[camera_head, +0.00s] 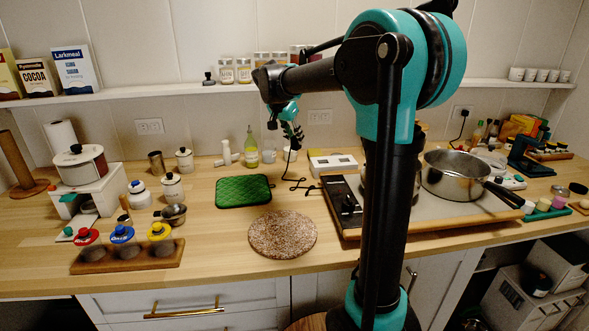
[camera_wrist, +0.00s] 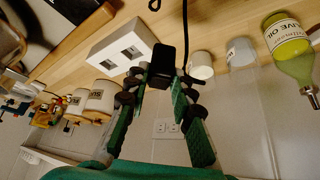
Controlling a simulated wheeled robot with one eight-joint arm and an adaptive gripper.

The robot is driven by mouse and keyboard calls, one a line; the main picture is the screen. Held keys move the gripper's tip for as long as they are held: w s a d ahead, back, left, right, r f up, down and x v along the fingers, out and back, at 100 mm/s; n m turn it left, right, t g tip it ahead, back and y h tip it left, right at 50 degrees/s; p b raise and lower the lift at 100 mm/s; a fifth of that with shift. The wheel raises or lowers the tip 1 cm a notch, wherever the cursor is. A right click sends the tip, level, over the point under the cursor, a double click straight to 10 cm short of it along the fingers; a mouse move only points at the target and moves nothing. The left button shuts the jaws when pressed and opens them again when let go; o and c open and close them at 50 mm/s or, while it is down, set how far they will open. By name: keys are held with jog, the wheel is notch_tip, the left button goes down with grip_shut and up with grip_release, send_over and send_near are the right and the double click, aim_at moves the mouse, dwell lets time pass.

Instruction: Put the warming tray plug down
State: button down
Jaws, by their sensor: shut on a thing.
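The warming tray plug (camera_wrist: 164,62) is a black block in the wrist view, between the fingertips of my gripper (camera_wrist: 165,90). Its black cord (camera_wrist: 186,20) runs away from it. In the head view my gripper (camera_head: 291,132) is above the back of the counter, and the cord (camera_head: 295,183) hangs below it and lies in loops on the wood. The plug itself is hard to make out there. The warming tray (camera_head: 400,217), wood-edged with a dark control panel, stands right of the cord. My gripper is shut on the plug.
A white box with two square sockets (camera_head: 332,162) lies behind the warming tray. A wall outlet (camera_head: 319,116) is behind my gripper. An olive oil bottle (camera_head: 251,150) and jars stand left. A green mat (camera_head: 243,191) and a round speckled mat (camera_head: 282,234) lie in front. A steel pot (camera_head: 452,177) sits on the tray.

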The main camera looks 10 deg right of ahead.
notch_tip(320, 180, down, 12)
dwell(0.5)
jog(key=shift+f, duration=0.1)
jog(key=c, duration=1.3)
grip_release()
jog(key=v, duration=1.2)
